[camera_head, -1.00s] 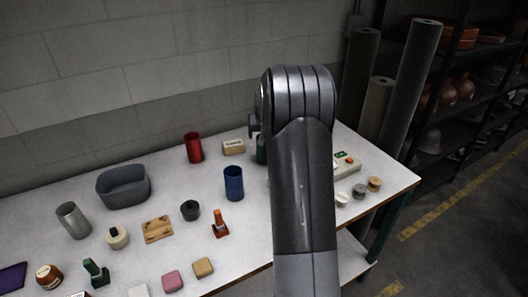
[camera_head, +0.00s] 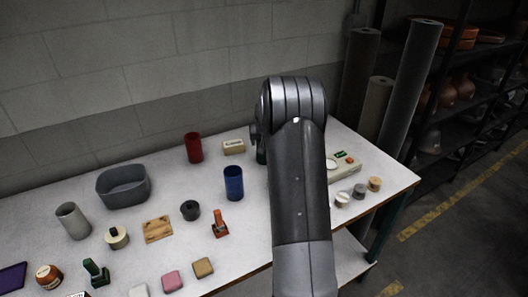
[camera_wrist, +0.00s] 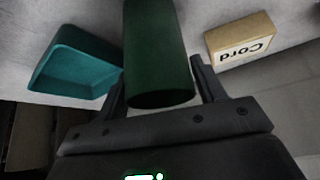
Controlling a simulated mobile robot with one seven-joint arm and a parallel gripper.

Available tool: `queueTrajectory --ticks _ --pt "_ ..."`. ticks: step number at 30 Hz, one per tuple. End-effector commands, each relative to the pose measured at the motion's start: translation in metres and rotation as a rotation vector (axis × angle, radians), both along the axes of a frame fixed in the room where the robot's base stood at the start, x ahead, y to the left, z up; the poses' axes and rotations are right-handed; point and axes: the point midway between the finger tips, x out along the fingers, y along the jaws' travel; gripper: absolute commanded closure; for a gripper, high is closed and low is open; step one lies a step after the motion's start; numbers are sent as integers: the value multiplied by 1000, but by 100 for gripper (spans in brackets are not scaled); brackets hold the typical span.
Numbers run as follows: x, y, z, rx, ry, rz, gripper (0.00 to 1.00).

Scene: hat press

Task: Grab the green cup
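The green cup (camera_wrist: 158,50) fills the top middle of the wrist view, its near end pointing toward my gripper. My gripper (camera_wrist: 158,68) has one dark finger on each side of it, very close to its walls. The fingers look open around the cup; whether either one touches it is hard to tell. In the camera_head view only a sliver of the green cup (camera_head: 261,156) shows, mostly hidden behind my arm, and my fingers are hidden there.
In the wrist view a teal tray (camera_wrist: 75,68) lies left of the cup and a wooden block marked "Cord" (camera_wrist: 240,42) right. In the camera_head view, a blue cup (camera_head: 234,183) and red cup (camera_head: 194,148) stand nearby on the white table (camera_head: 190,255).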

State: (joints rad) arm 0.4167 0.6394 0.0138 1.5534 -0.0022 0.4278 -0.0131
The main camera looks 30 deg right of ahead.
Motion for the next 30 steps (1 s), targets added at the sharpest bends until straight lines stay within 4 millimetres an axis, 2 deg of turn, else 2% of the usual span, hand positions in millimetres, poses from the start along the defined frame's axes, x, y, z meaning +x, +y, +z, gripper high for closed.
queueTrajectory --ticks 1,13,23,26,30 --pt "0 0 0 0 0 0 41" --pt "0 0 0 0 0 0 73" --pt "0 0 5 -1 -2 0 73" --pt "0 0 14 -1 -2 0 73" --pt "0 0 36 -2 -4 0 73"
